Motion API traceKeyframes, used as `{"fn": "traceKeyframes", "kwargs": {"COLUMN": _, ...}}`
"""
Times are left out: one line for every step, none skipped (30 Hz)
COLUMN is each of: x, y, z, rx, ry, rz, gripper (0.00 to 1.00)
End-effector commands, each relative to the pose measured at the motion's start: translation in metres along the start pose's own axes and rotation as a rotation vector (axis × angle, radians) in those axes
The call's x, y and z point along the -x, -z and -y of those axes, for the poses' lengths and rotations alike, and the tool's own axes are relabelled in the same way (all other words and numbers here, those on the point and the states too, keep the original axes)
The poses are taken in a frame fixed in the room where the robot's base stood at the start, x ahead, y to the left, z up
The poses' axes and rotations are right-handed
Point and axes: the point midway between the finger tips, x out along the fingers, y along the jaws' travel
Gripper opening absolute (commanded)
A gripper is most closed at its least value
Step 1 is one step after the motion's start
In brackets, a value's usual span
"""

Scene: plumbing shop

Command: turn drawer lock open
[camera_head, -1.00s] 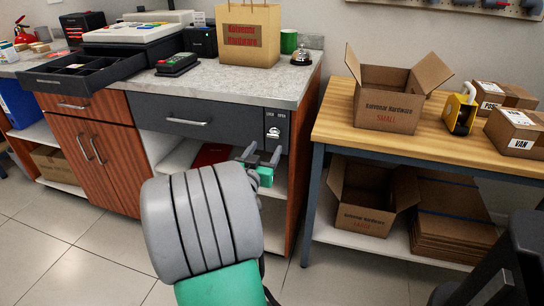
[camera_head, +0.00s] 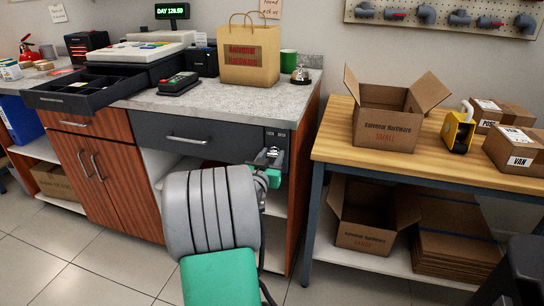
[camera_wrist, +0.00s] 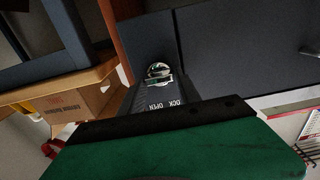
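The dark grey drawer (camera_head: 215,146) is shut under the counter, with a silver bar handle. To its right is a narrow dark lock panel (camera_head: 277,134) with two small printed labels. In the wrist view the labels on the panel read LOCK and OPEN, upside down, and a shiny metal lock knob (camera_wrist: 159,71) sits beyond them. My gripper (camera_head: 269,156) is at the lower part of this panel, close in front of the knob, and partly covers it in the head view. Its fingers are small and overlap the knob there, so their opening and any contact are unclear.
An open cash tray (camera_head: 57,103) juts out at the left of the counter (camera_head: 235,101). A paper bag (camera_head: 250,62) and a bell (camera_head: 300,75) stand on top. A wooden table (camera_head: 330,142) with cardboard boxes is close on the right. Floor is open in front.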

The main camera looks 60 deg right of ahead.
Motion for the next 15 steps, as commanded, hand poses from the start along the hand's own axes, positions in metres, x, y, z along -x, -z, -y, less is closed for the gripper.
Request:
{"fn": "traceKeyframes", "kwargs": {"x": 0.0001, "y": 0.0000, "z": 0.0001, "rx": 0.000, "ry": 0.000, "rz": 0.000, "gripper": 0.35}}
{"fn": "traceKeyframes", "kwargs": {"x": 0.0001, "y": 0.0000, "z": 0.0001, "rx": 0.000, "ry": 0.000, "rz": 0.000, "gripper": 0.32}}
{"fn": "traceKeyframes", "kwargs": {"x": 0.0001, "y": 0.0000, "z": 0.0001, "rx": 0.000, "ry": 0.000, "rz": 0.000, "gripper": 0.29}}
{"fn": "traceKeyframes", "kwargs": {"x": 0.0001, "y": 0.0000, "z": 0.0001, "rx": 0.000, "ry": 0.000, "rz": 0.000, "gripper": 0.26}}
{"fn": "traceKeyframes", "kwargs": {"x": 0.0001, "y": 0.0000, "z": 0.0001, "rx": 0.000, "ry": 0.000, "rz": 0.000, "gripper": 0.24}}
{"fn": "traceKeyframes", "kwargs": {"x": 0.0002, "y": 0.0000, "z": 0.0002, "rx": 0.000, "ry": 0.000, "rz": 0.000, "gripper": 0.21}}
{"fn": "traceKeyframes", "kwargs": {"x": 0.0002, "y": 0.0000, "z": 0.0002, "rx": 0.000, "ry": 0.000, "rz": 0.000, "gripper": 0.18}}
{"fn": "traceKeyframes", "kwargs": {"x": 0.0002, "y": 0.0000, "z": 0.0002, "rx": 0.000, "ry": 0.000, "rz": 0.000, "gripper": 0.16}}
{"fn": "traceKeyframes", "kwargs": {"x": 0.0002, "y": 0.0000, "z": 0.0003, "rx": 0.000, "ry": 0.000, "rz": 0.000, "gripper": 0.13}}
{"fn": "traceKeyframes", "kwargs": {"x": 0.0002, "y": 0.0000, "z": 0.0003, "rx": 0.000, "ry": 0.001, "rz": 0.000, "gripper": 0.10}}
{"fn": "traceKeyframes", "kwargs": {"x": 0.0002, "y": 0.0000, "z": 0.0003, "rx": 0.000, "ry": 0.001, "rz": 0.000, "gripper": 0.08}}
{"fn": "traceKeyframes", "kwargs": {"x": 0.0002, "y": 0.0000, "z": 0.0003, "rx": 0.000, "ry": 0.001, "rz": 0.000, "gripper": 0.04}}
{"fn": "traceKeyframes", "kwargs": {"x": 0.0003, "y": -0.0001, "z": 0.0004, "rx": 0.000, "ry": 0.001, "rz": 0.000, "gripper": 0.02}}
{"fn": "traceKeyframes", "kwargs": {"x": 0.0003, "y": 0.0000, "z": 0.0004, "rx": 0.000, "ry": 0.001, "rz": 0.000, "gripper": 0.00}}
{"fn": "traceKeyframes", "kwargs": {"x": 0.0003, "y": 0.0000, "z": 0.0004, "rx": 0.000, "ry": 0.001, "rz": 0.000, "gripper": 0.00}}
